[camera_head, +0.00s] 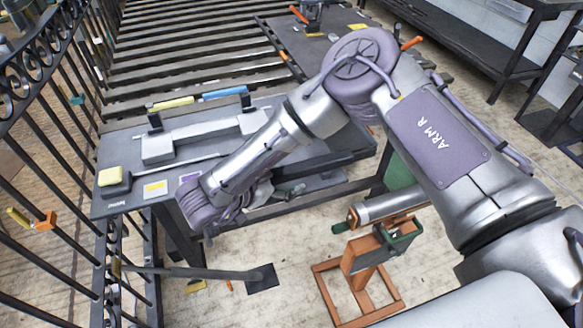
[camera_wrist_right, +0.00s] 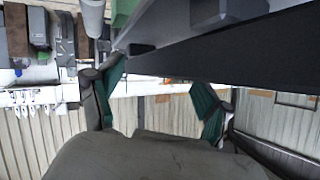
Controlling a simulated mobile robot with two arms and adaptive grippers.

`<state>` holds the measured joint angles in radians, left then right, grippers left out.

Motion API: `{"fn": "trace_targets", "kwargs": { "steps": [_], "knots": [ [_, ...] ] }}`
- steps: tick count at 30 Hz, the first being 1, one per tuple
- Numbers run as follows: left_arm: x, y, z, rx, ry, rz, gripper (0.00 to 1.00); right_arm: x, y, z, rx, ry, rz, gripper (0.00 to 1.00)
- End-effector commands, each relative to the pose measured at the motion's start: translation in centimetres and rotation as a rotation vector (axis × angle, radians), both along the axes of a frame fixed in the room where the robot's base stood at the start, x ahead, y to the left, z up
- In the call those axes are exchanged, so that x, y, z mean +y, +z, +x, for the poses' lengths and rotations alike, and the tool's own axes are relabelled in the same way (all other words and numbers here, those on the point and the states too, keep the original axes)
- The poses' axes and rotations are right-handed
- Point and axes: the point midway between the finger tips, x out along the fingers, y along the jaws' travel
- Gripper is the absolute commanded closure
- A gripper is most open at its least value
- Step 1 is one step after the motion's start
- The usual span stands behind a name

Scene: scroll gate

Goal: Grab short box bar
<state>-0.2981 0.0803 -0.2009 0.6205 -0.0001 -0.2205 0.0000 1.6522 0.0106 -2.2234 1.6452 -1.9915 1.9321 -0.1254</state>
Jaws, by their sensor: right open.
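My right forearm crosses in front of the bench, and the right gripper is mostly hidden behind the wrist in the head view. In the right wrist view, my right gripper (camera_wrist_right: 160,78) is open, its two green-padded fingers apart with nothing held between them. A long dark beam or edge (camera_wrist_right: 240,45) passes close beyond the fingers. My left gripper is not in view.
A yellow block (camera_head: 112,176) sits at the bench's left corner. An orange stand (camera_head: 360,262) carries a silver tube (camera_head: 388,207). A black scrollwork gate (camera_head: 45,120) borders the left.

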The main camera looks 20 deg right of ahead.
Motion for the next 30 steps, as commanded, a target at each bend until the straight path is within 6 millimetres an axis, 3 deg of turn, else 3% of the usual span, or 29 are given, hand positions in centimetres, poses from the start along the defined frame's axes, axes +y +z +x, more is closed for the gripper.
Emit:
{"fn": "trace_targets", "kwargs": {
  "steps": [1, 6, 14, 28, 30],
  "knots": [
    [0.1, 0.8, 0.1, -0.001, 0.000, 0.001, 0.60, -0.7, 0.1, 0.4, 0.001, -0.004, -0.002, 0.22],
    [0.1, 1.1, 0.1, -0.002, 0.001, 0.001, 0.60, -2.2, -1.1, 1.3, 0.001, -0.001, 0.001, 0.22],
    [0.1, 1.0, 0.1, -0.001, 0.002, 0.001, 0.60, -2.4, -1.3, 1.4, 0.000, 0.000, 0.000, 0.22],
    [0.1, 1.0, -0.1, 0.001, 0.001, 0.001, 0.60, -2.4, -1.3, 1.4, 0.002, 0.000, 0.000, 0.99],
    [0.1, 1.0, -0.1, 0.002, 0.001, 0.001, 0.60, -2.4, -1.3, 1.4, 0.002, 0.000, 0.000, 1.00]
  ]
}}
